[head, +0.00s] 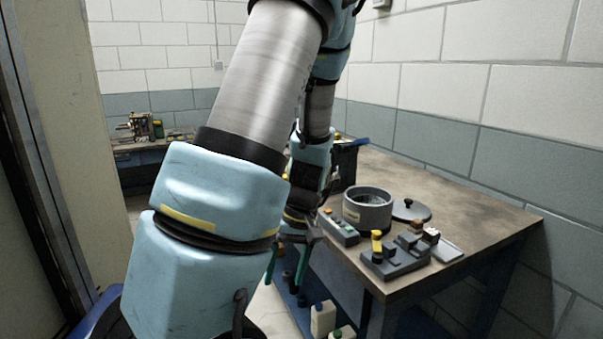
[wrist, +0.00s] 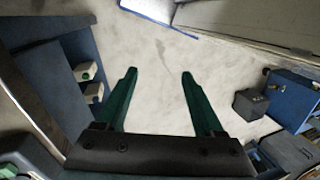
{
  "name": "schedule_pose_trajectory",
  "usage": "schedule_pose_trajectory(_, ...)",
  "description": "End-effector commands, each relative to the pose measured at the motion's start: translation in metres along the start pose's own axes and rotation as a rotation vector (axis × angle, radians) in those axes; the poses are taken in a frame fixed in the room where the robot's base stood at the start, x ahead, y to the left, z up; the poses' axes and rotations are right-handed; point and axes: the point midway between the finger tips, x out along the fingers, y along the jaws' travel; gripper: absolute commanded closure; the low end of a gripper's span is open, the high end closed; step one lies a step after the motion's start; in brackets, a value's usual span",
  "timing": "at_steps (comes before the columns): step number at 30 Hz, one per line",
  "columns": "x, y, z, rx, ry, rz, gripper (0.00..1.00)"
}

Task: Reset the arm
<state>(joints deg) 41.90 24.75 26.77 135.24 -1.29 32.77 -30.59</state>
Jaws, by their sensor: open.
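My gripper (head: 287,264) hangs pointing down at the front left edge of the worktable (head: 464,207), in the head view. Its two green fingers also show in the wrist view (wrist: 158,76); they are spread apart with only bare pale floor between them. The gripper is open and holds nothing. My blue and silver arm fills the middle of the head view and hides part of the table's far left end.
On the worktable are a round grey pot (head: 367,211), a dark lid (head: 411,210), a grey block fixture (head: 394,260) and a control box (head: 338,228). A second bench (head: 150,147) stands at the back left.

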Motion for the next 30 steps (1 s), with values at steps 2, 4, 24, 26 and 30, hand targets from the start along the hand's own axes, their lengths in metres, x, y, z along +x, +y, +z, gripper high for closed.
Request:
schedule_pose_trajectory(2,-0.010,-0.009,0.002,0.048,0.005,0.076,0.30)
schedule_pose_trajectory(4,-0.019,-0.015,0.004,0.101,0.025,0.133,0.30)
schedule_pose_trajectory(24,-0.062,-0.052,0.011,0.354,0.241,0.261,0.30)
schedule_pose_trajectory(26,-0.062,-0.052,0.011,0.353,0.240,0.261,0.30)
schedule_pose_trajectory(30,-0.062,-0.052,0.011,0.352,0.240,0.261,0.30)
